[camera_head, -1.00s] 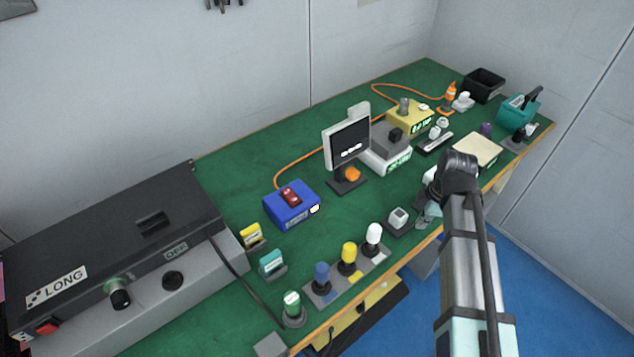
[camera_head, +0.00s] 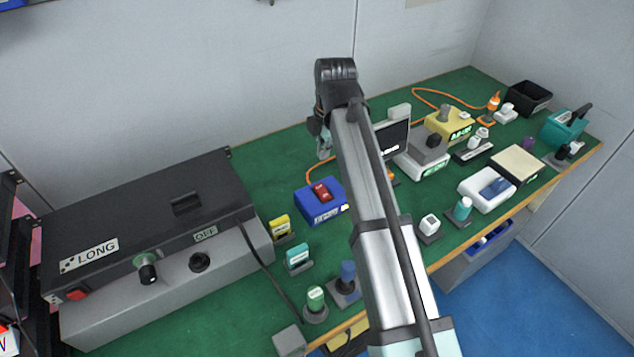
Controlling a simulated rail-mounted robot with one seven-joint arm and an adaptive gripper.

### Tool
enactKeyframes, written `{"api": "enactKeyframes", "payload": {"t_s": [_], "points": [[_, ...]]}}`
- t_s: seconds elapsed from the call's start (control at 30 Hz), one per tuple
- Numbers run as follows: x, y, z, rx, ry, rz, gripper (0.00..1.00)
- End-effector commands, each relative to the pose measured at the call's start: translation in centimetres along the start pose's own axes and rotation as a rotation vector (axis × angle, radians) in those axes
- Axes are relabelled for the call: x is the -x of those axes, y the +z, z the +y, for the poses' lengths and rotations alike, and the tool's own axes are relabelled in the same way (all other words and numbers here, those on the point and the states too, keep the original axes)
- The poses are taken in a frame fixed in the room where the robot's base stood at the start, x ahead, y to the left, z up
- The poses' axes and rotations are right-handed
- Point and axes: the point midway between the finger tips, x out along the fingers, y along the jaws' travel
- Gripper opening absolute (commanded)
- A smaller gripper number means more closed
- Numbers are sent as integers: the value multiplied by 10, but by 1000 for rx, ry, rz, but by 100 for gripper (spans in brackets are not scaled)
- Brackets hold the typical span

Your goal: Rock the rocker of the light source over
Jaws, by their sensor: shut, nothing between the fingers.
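The blue box (camera_head: 317,211), which appears to be the light source, sits on the green table left of the screen. A red rocker (camera_head: 321,192) is on its top face; I cannot tell which way it is tipped. The box's right end is partly behind my arm. My gripper (camera_head: 324,152) is shut and empty. It points down and shows above and behind the blue box in the picture, apart from the rocker. Its exact height is hard to judge.
A long dark machine (camera_head: 140,215) fills the left side. The screen (camera_head: 393,140) is partly behind my arm. Yellow (camera_head: 278,228) and teal (camera_head: 297,258) small blocks stand in front of the blue box. An orange cable (camera_head: 318,168) runs behind it.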

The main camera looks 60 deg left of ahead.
Motion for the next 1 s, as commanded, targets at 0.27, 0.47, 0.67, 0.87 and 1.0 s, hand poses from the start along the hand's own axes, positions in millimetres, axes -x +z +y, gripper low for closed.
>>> {"api": "enactKeyframes", "payload": {"t_s": [0.27, 0.47, 0.67, 0.87, 1.0], "points": [[0, 0, 0, 0, 0, 0, 0], [-6, 0, 0, 0, -1, 0, 0], [-30, 0, -1, 0, -2, 1, 0], [-67, 0, -1, 0, -3, 1, 0], [-92, 0, 0, -1, -3, 1, 0]]}}
